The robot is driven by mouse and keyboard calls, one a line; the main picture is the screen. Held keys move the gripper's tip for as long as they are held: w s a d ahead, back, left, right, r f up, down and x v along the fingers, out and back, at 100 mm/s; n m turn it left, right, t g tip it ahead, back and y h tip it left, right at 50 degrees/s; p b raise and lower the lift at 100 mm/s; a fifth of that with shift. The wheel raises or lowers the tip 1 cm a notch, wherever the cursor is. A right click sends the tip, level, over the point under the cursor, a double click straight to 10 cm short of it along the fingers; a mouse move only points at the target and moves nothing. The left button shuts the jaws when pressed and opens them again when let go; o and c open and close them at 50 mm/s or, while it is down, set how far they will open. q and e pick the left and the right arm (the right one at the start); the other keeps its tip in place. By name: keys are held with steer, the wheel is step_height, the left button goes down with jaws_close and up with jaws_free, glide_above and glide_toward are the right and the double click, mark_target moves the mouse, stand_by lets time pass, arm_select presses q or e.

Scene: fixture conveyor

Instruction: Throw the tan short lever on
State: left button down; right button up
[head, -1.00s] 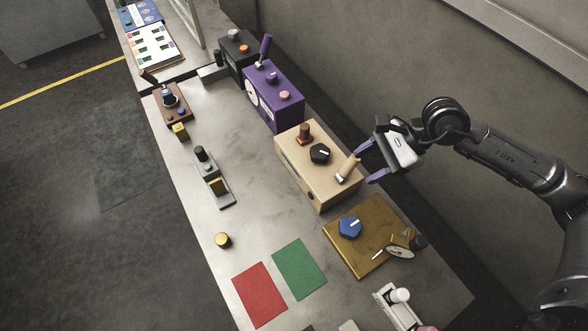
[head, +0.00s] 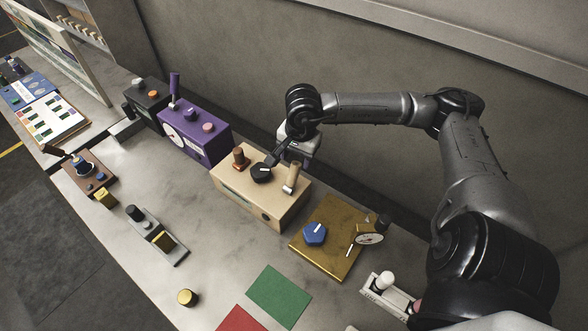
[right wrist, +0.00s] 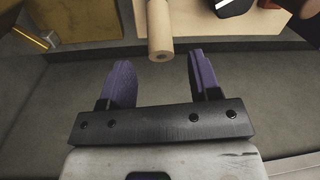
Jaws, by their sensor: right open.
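The tan short lever (head: 292,178) stands up from the right end of the top of a tan box (head: 250,199). In the right wrist view the lever (right wrist: 160,32) reaches toward my gripper, its round end in line with the gap between the two purple fingers. My right gripper (right wrist: 162,75) is open and empty, with the lever's end just beyond the fingertips and apart from them. In the head view the gripper's body is behind the box and its fingers are mostly hidden. My left gripper is not in view.
On the tan box are a black knob (head: 261,173) and a brown knob (head: 240,158). A purple box (head: 207,145) stands to the left, and a gold panel (head: 325,262) with a blue knob to the right. A grey wall (head: 400,60) is behind my arm.

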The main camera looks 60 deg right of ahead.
mark_target(296, 165)
steer(key=shift+w+f, duration=0.15)
steer(key=shift+f, duration=1.35)
steer(key=shift+w+f, duration=0.1)
steer(key=shift+f, duration=1.4)
steer(key=shift+c, duration=0.4)
jaws_close()
